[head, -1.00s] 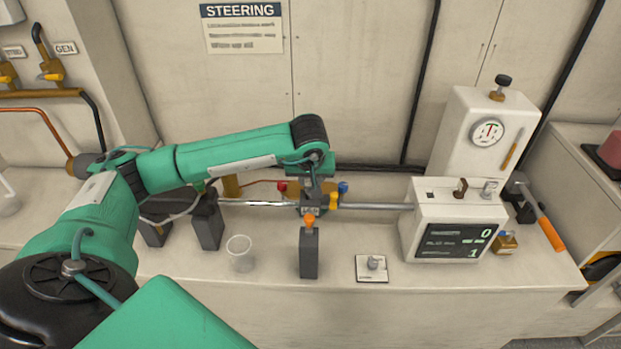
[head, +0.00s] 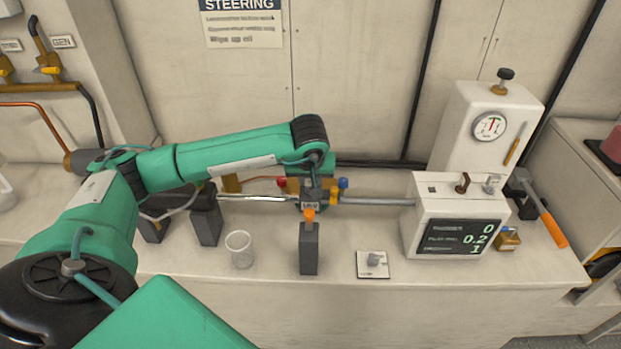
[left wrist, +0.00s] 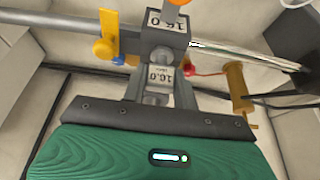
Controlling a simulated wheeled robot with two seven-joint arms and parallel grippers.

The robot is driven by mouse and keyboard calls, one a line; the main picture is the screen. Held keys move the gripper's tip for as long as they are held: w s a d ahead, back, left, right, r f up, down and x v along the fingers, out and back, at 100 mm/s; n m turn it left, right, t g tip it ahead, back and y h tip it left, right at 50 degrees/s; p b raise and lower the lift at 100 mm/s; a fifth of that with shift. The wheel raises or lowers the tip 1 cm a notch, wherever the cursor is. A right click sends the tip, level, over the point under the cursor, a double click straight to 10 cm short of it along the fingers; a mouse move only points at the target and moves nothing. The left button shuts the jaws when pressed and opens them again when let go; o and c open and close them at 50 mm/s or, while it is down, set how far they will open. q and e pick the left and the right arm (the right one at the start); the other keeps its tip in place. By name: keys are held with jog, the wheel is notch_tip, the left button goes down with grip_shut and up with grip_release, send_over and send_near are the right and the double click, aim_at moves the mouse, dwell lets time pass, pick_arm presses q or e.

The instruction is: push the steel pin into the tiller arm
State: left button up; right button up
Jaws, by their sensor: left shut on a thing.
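My left gripper (head: 312,196) reaches down over the middle of the steel rod. In the left wrist view, its two grey fingers (left wrist: 160,92) are shut on a short steel pin (left wrist: 157,99). A small tag reading 16.0 shows beside the pin. A grey block (left wrist: 166,35), also marked 16.0 and apparently part of the tiller arm, lies just past the fingertips. The pin's far end and its contact with the block are hard to make out. My right gripper is not in view.
The steel rod (head: 260,198) runs from a dark block (head: 206,220) to a white instrument (head: 450,245). Red and blue (head: 343,183) fittings flank the gripper. A clear cup (head: 239,250) and a small plate (head: 372,264) stand in front. An orange-handled tool (head: 552,228) lies right.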

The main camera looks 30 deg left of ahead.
pick_arm(q)
jog(key=o, duration=1.1)
jog(key=b+v, duration=0.2)
jog(key=v, duration=1.1)
jog(key=shift+s+d+r, duration=0.15)
jog(key=shift+r, duration=0.2)
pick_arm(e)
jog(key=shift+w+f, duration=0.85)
